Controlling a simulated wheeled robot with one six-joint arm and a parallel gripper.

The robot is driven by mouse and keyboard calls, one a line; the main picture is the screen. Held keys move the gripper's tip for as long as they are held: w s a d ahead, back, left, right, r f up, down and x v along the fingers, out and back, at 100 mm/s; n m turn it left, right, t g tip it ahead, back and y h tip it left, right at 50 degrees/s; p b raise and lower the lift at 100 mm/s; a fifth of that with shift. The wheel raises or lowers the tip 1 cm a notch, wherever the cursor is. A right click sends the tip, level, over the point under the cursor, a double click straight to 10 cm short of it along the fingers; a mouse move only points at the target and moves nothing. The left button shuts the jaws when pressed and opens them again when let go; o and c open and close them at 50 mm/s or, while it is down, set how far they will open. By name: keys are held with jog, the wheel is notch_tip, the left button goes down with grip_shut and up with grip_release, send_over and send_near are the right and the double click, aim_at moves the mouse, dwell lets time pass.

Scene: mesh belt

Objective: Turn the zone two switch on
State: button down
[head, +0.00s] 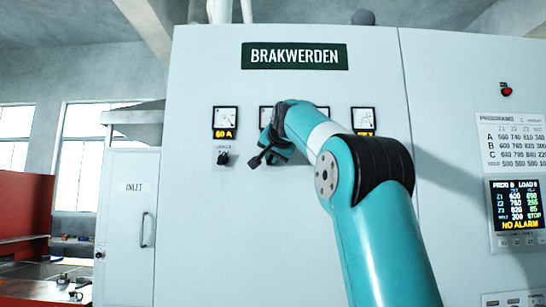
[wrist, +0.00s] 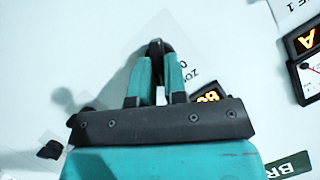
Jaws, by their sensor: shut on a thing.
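My gripper (head: 266,156) is at the pale cabinet's front, below the row of meters. In the wrist view my gripper (wrist: 159,82) has its two teal fingers shut on a dark switch knob (wrist: 157,47). Partly covered lettering beginning "ZO" is beside the fingers, with its number hidden. The zone one label shows at the top right of that view. In the head view my gripper and arm hide the gripped knob, so its exact turn cannot be told.
Another black knob (head: 223,158) sits below the 60 A meter (head: 225,121), left of my gripper. The rightmost meter (head: 363,120) is just beyond my arm. A display (head: 516,211) reads "NO ALARM" at the right. A white inlet door (head: 126,215) is at the left.

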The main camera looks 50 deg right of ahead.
jog(key=c, duration=1.2)
grip_release()
jog(key=shift+o, duration=0.2)
jog(key=b+v, duration=0.2)
jog(key=v, duration=1.5)
jog(key=shift+s+r+b, duration=0.15)
jog(key=shift+s+b, duration=0.05)
jog(key=shift+b, duration=0.15)
